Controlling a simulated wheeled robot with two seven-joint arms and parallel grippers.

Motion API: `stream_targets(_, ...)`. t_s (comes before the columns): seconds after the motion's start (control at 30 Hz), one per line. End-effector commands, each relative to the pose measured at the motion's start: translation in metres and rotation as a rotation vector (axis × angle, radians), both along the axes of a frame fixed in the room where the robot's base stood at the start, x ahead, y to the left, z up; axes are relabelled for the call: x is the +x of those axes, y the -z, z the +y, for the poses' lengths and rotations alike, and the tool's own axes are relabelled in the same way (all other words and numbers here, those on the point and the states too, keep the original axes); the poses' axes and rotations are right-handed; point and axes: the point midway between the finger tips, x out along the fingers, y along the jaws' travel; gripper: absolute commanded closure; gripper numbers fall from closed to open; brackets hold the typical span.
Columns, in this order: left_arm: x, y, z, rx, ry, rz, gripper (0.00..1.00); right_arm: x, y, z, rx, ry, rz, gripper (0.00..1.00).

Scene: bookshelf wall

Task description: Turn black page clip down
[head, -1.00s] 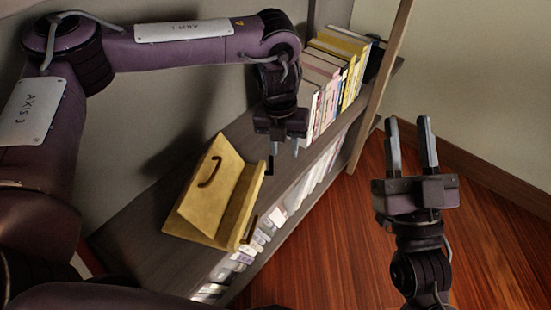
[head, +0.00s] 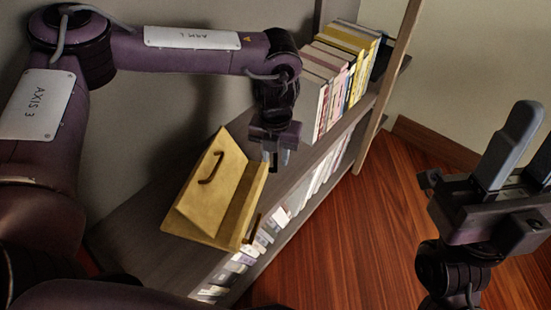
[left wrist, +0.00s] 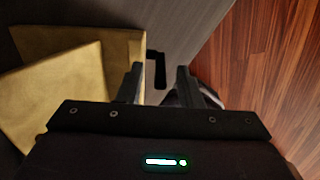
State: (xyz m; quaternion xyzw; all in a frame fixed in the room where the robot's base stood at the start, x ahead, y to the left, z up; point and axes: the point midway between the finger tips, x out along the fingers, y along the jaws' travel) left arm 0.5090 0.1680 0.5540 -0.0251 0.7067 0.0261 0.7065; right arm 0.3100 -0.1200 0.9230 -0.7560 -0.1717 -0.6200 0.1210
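A yellow wooden book stand (head: 200,205) sits on the grey shelf top. The black page clip (head: 273,160) is at the stand's right edge, partly hidden by my left gripper. My left gripper (head: 271,152) is right over it, fingers pointing down. In the left wrist view the black clip (left wrist: 157,68) shows between and beyond the two fingertips of my left gripper (left wrist: 160,78), which are apart. I cannot tell whether they touch it. My right gripper (head: 526,150) is open and empty over the floor at the right.
A dark brown clip (head: 211,167) is on the stand's back panel and another (head: 251,228) is at its lower front. A row of books (head: 340,75) stands behind my left gripper. More books fill the lower shelf. A wooden post (head: 388,85) rises at the shelf's edge.

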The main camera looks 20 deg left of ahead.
Motion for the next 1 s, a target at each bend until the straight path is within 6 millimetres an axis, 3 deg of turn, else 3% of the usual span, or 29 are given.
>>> stream_targets(0.13,0.0001,0.0113,-0.0002,-0.001,0.000,-0.001,0.67,-0.0094,-0.0015,-0.0038,0.020,-0.001,-0.053,0.64)
stream_targets(0.43,0.0001,0.0127,-0.0001,-0.001,0.000,0.000,0.67,-0.0116,-0.0029,-0.0048,0.025,-0.001,-0.067,0.64)
stream_targets(0.7,0.0001,0.0126,0.0000,-0.001,-0.001,0.000,1.00,-0.0114,-0.0028,-0.0047,0.025,-0.001,-0.067,0.64)
stream_targets(1.0,-0.0001,0.0125,0.0001,-0.001,-0.001,-0.001,1.00,-0.0114,-0.0030,-0.0047,0.025,-0.001,-0.066,0.64)
